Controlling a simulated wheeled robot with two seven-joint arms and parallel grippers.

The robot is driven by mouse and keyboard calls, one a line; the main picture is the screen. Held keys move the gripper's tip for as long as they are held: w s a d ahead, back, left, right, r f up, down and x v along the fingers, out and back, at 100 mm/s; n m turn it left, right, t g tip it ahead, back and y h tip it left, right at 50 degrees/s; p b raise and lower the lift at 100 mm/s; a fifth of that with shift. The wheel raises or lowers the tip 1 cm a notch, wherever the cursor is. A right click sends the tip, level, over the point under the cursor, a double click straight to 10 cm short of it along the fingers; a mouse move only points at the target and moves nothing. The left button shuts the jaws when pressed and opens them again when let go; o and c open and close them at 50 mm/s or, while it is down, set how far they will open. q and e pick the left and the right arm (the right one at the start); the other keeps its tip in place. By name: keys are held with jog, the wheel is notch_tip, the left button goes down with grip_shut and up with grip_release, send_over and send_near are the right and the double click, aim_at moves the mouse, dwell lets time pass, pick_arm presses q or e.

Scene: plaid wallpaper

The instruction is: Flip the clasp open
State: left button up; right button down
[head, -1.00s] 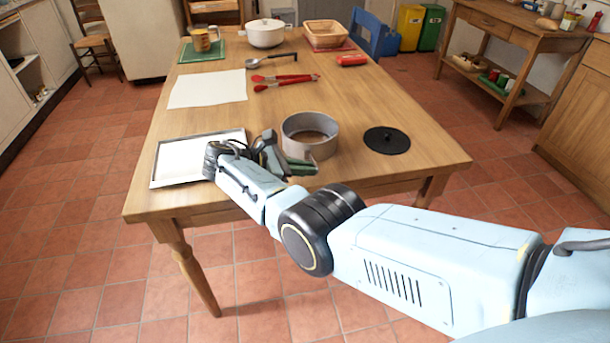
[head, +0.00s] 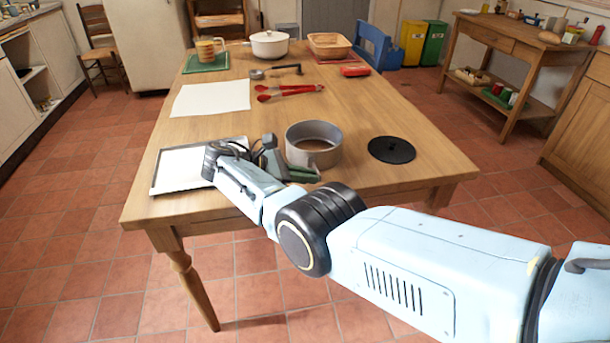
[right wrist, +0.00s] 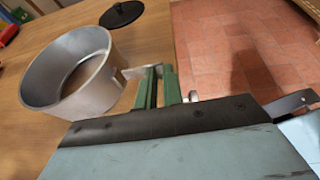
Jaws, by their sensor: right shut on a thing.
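A grey metal ring (head: 314,146), like a springform pan side, stands on the near part of the wooden table, and it also shows in the right wrist view (right wrist: 70,75). A small clasp (right wrist: 142,71) juts from its near side. My right gripper (head: 305,173) is at the ring's near side, its green fingers (right wrist: 158,87) at the clasp. The fingers are close together and shut on the clasp. The exact contact is partly hidden by the gripper body. My left gripper does not show.
A black disc (head: 391,150) lies right of the ring. A white-topped tray (head: 180,170) lies left, beside my right arm. The table's near edge is close to the ring.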

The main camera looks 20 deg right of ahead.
dwell(0.8)
jog(key=c, duration=1.5)
grip_release()
